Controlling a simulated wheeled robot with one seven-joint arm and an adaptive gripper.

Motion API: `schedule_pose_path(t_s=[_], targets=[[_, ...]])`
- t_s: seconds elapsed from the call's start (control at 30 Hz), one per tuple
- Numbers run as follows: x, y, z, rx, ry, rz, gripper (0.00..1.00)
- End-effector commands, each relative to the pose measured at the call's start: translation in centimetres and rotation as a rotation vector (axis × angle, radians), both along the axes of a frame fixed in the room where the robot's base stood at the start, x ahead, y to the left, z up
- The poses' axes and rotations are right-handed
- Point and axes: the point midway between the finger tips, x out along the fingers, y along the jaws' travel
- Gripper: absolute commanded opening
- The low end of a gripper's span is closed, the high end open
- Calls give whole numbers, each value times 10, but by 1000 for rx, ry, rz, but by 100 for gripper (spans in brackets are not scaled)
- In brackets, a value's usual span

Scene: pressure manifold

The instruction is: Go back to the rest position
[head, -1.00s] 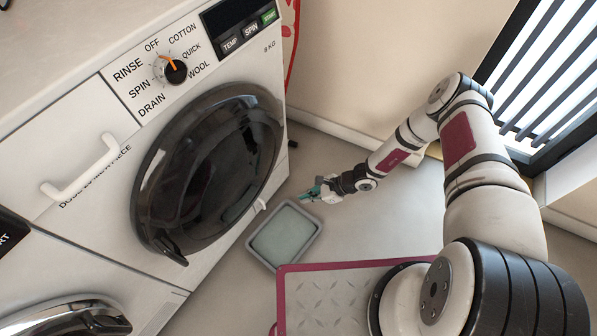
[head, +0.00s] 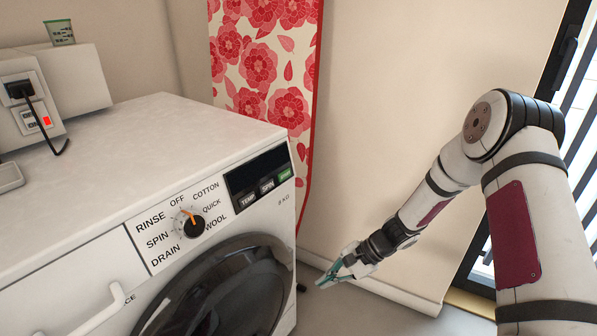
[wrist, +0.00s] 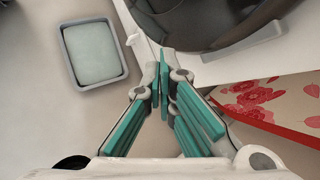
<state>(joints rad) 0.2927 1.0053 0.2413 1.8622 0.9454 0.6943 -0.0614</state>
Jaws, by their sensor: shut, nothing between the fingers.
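My gripper (head: 333,274) is at the end of my arm, low in front of the bare wall and to the right of the washing machine (head: 160,130). It is apart from the machine in the head view. In the wrist view my gripper (wrist: 161,85) has its green fingertips together with nothing between them. The machine's dark round door (head: 222,295) is shut, and its dial (head: 193,226) has an orange pointer near OFF.
A grey tray of greenish liquid (wrist: 92,52) lies on the floor in the wrist view. A flowered red-edged cloth (head: 265,70) hangs behind the machine. A plug (head: 20,90) sits in a socket box at left. A barred window (head: 580,150) is at right.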

Motion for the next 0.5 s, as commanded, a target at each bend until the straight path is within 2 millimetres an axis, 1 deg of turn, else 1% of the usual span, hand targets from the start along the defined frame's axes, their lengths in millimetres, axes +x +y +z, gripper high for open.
schedule_pose_path(t_s=[0.03, 0.2, 0.27, 0.3, 0.37, 0.4, 0.5], targets=[[-1, -1, 25, -14, -30, 41, 0], [-19, -4, 95, -60, -107, 183, 0], [-28, -5, 119, -79, -131, 232, 0], [-35, -6, 134, -92, -145, 263, 0], [-46, -8, 155, -113, -167, 308, 0], [-54, -9, 170, -127, -180, 337, 0], [-76, -13, 202, -168, -211, 407, 0]])
